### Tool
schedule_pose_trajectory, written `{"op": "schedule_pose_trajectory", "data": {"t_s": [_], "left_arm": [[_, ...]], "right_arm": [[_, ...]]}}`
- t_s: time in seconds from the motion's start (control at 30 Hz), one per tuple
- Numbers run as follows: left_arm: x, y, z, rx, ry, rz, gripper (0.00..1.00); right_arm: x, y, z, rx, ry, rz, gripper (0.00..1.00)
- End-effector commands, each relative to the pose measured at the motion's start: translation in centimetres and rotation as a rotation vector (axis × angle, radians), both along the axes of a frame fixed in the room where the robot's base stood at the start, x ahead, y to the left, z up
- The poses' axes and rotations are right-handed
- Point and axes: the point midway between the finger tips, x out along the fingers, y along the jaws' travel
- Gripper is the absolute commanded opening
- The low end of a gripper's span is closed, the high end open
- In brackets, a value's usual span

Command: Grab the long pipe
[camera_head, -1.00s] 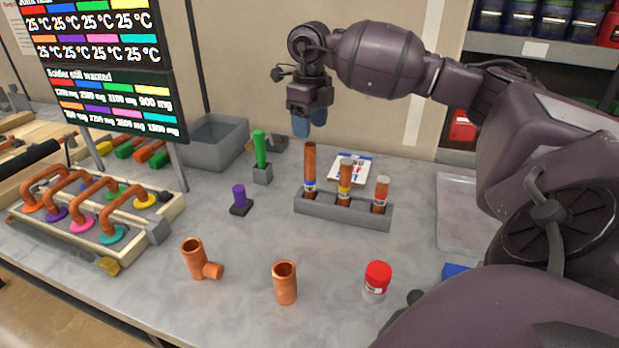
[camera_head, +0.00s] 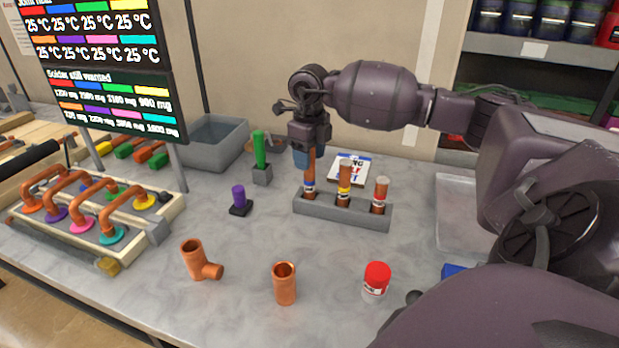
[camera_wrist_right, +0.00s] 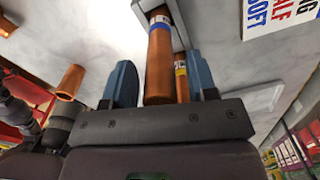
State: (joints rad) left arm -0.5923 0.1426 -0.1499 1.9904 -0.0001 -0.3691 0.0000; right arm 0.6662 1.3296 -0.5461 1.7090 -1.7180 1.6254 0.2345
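The long copper pipe (camera_head: 309,182), with a blue band, stands upright in the left slot of a grey rack (camera_head: 345,212). My right gripper (camera_head: 307,157) is at the pipe's upper end and hides its top in the head view. In the right wrist view, its blue fingers (camera_wrist_right: 160,62) are spread, with the long pipe (camera_wrist_right: 160,75) between them and a gap on each side. Two shorter pipes, one yellow-banded (camera_head: 344,180) and one red-banded (camera_head: 381,193), stand in the other slots. My left gripper is not in view.
A copper tee (camera_head: 198,262), a short copper fitting (camera_head: 285,283) and a red-capped jar (camera_head: 376,280) stand in front of the rack. A green-handled item (camera_head: 260,152) and a purple one (camera_head: 240,198) stand to its left. A card (camera_head: 350,168) lies behind it.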

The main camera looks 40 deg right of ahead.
Motion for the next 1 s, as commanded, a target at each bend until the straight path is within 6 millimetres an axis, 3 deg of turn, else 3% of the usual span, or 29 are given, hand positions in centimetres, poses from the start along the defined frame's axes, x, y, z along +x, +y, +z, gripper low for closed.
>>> {"op": "schedule_pose_trajectory", "data": {"t_s": [0.03,0.33,0.77,1.0], "left_arm": [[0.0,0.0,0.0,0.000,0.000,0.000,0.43],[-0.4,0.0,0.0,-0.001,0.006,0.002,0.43],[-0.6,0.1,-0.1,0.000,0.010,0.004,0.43],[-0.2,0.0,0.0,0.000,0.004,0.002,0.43]], "right_arm": [[0.0,0.0,0.0,0.000,0.000,0.000,0.45],[0.0,0.0,0.0,0.000,0.000,0.000,0.00],[0.0,0.0,0.9,-0.001,-0.002,0.000,0.00],[0.1,0.0,5.3,-0.002,-0.007,0.001,0.00]]}}
